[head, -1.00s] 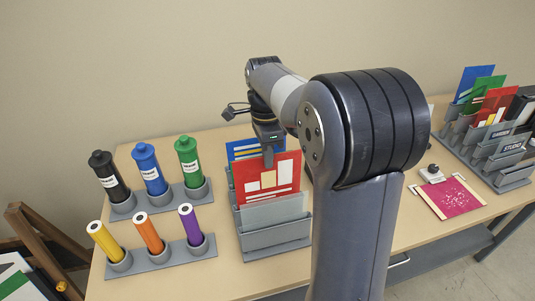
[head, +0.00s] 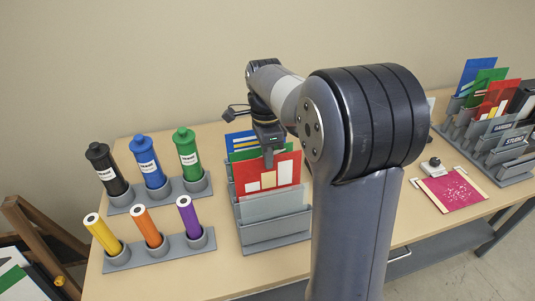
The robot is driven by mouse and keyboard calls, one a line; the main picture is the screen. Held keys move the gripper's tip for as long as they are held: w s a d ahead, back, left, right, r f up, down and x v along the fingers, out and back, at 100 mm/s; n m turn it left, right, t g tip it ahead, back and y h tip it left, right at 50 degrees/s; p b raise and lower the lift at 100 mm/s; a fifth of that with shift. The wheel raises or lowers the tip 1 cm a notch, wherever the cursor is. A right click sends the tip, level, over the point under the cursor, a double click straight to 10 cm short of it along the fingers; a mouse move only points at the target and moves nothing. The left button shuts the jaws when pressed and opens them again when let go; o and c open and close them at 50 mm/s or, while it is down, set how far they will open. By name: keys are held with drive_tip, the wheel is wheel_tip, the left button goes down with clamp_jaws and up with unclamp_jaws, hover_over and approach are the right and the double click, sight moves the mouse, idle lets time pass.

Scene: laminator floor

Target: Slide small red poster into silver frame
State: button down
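A red poster (head: 285,172) with white and cream blocks stands upright at the grey rack (head: 275,236) in the middle of the table. My gripper (head: 268,160) is at its top edge, with a finger in front of it, and appears shut on it. Its lower edge is hidden behind a light grey panel (head: 275,206). I cannot tell whether that panel is the silver frame. Another red poster (head: 497,97) stands in the right rack.
Blue (head: 238,139) and green posters stand behind the held one. Bottles (head: 147,162) and coloured tubes (head: 148,232) stand in holders at left. A magenta sheet (head: 452,192) lies at right, before the labelled rack (head: 500,163). My arm hides the table's middle.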

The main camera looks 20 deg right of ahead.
sight(268, 173)
drive_tip(key=shift+s+f+b, duration=0.2)
drive_tip(key=shift+f+b, duration=0.65)
drive_tip(key=shift+f, duration=0.75)
drive_tip(key=c, duration=1.6)
unclamp_jaws()
drive_tip(key=shift+o, duration=0.2)
wheel_tip(268, 173, up, 11)
drive_tip(key=w, duration=0.1)
drive_tip(key=shift+f, duration=0.15)
drive_tip(key=f, duration=0.7)
drive_tip(key=s+f, duration=0.1)
drive_tip(key=f, duration=0.2)
drive_tip(key=shift+f, duration=0.3)
drive_tip(key=shift+r+p, duration=0.4)
drive_tip(key=shift+r, duration=0.15)
